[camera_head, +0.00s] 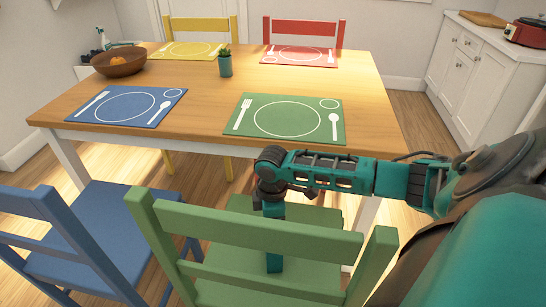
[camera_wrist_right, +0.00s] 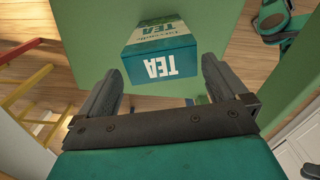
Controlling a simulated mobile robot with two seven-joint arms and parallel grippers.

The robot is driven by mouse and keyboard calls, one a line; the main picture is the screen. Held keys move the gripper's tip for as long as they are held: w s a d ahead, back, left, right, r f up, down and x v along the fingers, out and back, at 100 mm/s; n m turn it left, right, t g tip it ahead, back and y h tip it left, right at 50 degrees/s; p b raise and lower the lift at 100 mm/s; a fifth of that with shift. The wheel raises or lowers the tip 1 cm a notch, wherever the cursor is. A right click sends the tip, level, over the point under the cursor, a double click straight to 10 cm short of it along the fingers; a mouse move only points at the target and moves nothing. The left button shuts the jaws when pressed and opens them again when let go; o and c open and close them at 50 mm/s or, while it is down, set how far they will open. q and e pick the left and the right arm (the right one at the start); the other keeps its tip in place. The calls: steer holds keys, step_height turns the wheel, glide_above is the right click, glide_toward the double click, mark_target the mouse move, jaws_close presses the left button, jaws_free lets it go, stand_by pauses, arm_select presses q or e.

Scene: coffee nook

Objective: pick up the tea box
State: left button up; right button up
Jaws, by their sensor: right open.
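The tea box (camera_wrist_right: 165,61) shows in the right wrist view. It is teal with white "TEA" lettering, upside down in this view, and a paler printed face beyond. It rests on a flat green surface, which looks like the green chair's seat (camera_wrist_right: 85,65). My right gripper (camera_wrist_right: 160,78) is open, with one finger at each side of the box's near end; I cannot tell whether they touch it. In the head view my right arm reaches down behind the back of the green chair (camera_head: 262,232), and the tea box cannot be made out there. My left gripper is not in view.
The wooden table (camera_head: 205,98) stands beyond the green chair, set with a green placemat (camera_head: 262,107) and a blue placemat (camera_head: 105,100). A blue chair (camera_head: 85,235) is to the left. The chair's back rail stands close to my right arm. A white cabinet (camera_head: 480,75) is at right.

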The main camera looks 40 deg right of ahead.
step_height(320, 180, down, 5)
steer(key=shift+s+d+f+b, duration=0.1)
steer(key=shift+s+f+b, duration=0.1)
steer(key=shift+b, duration=0.85)
steer(key=shift+r, duration=0.1)
steer(key=c, duration=1.1)
steer(key=shift+w+r, duration=0.1)
steer(key=shift+r, duration=0.05)
